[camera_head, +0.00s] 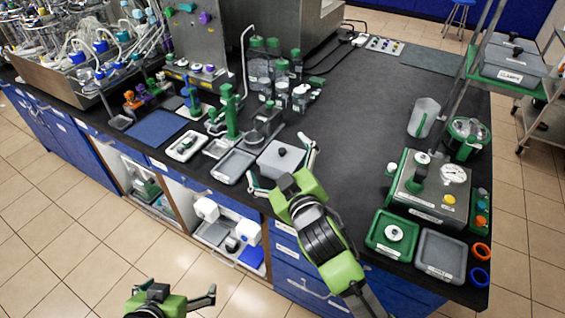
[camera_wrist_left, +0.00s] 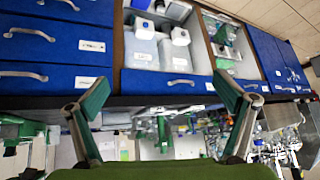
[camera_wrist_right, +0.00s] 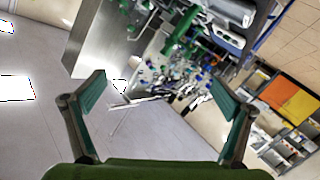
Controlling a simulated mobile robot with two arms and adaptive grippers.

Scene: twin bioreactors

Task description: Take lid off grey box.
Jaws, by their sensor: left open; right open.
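A shallow grey tray (camera_head: 232,166) lies left of the box, and a glass-like container (camera_head: 262,128) stands behind it. Green-capped bottles (camera_head: 272,62) stand further back. A steel device with a gauge (camera_head: 433,187) stands at right. The bench between box and device is clear.

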